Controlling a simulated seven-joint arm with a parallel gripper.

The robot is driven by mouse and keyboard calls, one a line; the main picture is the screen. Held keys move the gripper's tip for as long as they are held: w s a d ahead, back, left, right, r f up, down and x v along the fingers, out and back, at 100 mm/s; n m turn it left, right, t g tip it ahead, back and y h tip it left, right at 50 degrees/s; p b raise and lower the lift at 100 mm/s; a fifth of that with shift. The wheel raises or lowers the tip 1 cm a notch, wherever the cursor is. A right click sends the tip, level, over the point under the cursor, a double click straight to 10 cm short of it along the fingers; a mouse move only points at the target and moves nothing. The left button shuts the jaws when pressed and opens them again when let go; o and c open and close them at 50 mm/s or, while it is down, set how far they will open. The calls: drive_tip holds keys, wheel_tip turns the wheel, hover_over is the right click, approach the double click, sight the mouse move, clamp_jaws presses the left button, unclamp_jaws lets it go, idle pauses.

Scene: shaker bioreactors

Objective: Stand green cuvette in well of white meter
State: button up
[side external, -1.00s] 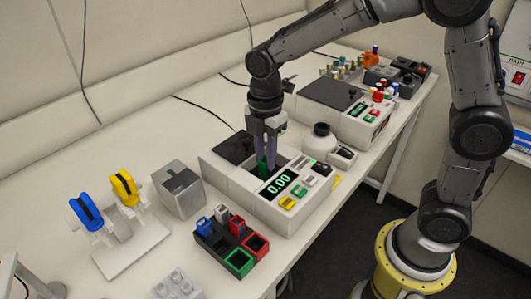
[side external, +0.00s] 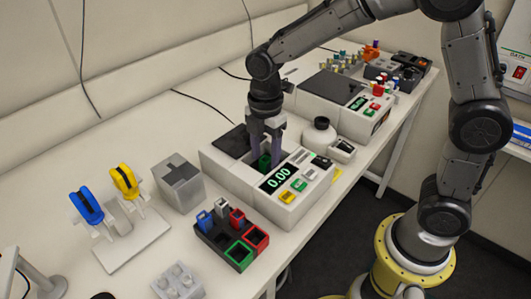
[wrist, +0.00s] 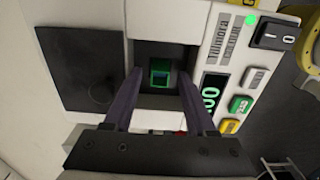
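The green cuvette (wrist: 160,73) stands in the dark square well of the white meter (side external: 225,178). In the wrist view it is seen from above, inside the well opening and apart from its walls; how deep it sits is hard to tell. It also shows in the side view as a small green top (side external: 264,162). My gripper (wrist: 161,78) is over the well, pointing down, with its fingers spread on either side of the cuvette and a gap visible on both sides. The meter's display (side external: 278,180) reads 0.00.
The meter's dark lid (wrist: 82,68) lies beside the well. A dark rack (side external: 215,238) with blue, white and red cuvettes and green and red square frames stands in front. A grey block (side external: 180,185) is to the left. A second meter (side external: 350,120) and a white bottle (side external: 319,138) stand behind.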

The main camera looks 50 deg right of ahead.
idle(0.5)
wheel_tip(320, 180, up, 7)
idle(0.8)
